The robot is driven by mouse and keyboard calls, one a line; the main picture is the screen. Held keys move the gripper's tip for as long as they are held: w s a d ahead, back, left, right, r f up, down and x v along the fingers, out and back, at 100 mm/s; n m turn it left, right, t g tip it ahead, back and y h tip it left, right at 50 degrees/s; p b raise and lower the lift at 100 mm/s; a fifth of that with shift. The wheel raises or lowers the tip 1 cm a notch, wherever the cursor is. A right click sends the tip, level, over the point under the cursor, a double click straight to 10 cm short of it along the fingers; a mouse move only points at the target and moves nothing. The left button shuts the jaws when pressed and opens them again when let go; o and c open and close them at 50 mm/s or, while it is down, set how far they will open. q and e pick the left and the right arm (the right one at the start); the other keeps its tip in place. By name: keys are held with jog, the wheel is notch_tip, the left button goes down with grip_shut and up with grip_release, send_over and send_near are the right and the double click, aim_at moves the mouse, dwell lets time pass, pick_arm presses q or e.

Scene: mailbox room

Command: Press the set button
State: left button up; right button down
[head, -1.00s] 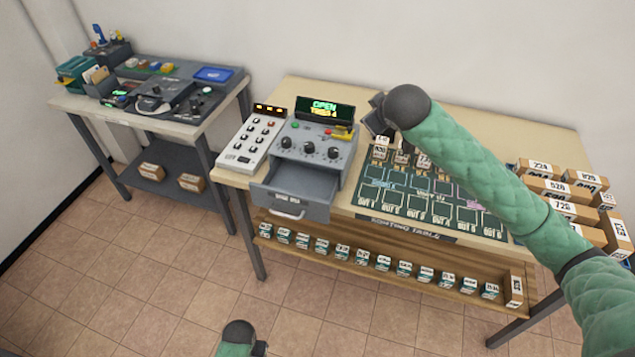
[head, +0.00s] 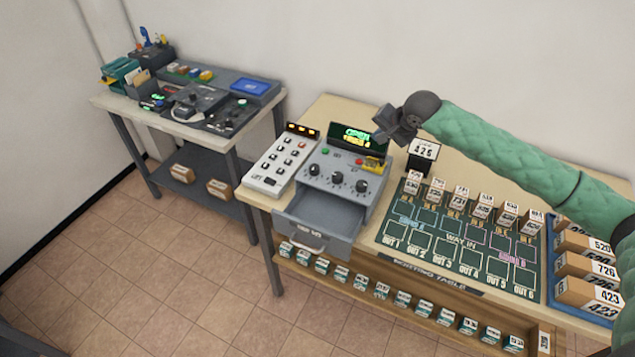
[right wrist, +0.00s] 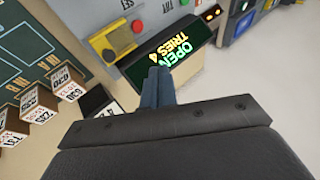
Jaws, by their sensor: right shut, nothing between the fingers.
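A grey control box (head: 347,160) stands on the sorting table with its drawer (head: 315,225) pulled out. Its display (head: 356,136) reads "OPEN" and "TRIES 4". Below the display are a green button (head: 326,151), a red button (head: 360,161), a yellow part and three dark knobs. My right gripper (head: 381,138) is above and just right of the display, shut and empty. In the right wrist view its closed fingers (right wrist: 157,88) overlap the display's edge (right wrist: 170,50). My left gripper is not in view.
A white panel (head: 278,160) with several dark buttons stands left of the box. A small sign reading 426 (head: 424,150) stands close to my right gripper. Numbered blocks and a green sorting mat (head: 450,248) lie to the right. A second table (head: 180,130) is at left.

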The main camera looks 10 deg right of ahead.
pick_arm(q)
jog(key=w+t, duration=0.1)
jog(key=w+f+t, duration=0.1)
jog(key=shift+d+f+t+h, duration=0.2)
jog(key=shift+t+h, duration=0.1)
pick_arm(e)
jog(key=a+m, duration=0.1)
jog(key=m, duration=0.3)
jog(key=w+a+m+y, duration=0.1)
jog(key=m, duration=0.2)
jog(key=a+r+m+y, duration=0.1)
jog(key=m, duration=0.3)
jog(key=shift+w+a+r+m, duration=0.1)
jog(key=shift+w+a+m, duration=0.05)
jog(key=shift+w+m, duration=0.15)
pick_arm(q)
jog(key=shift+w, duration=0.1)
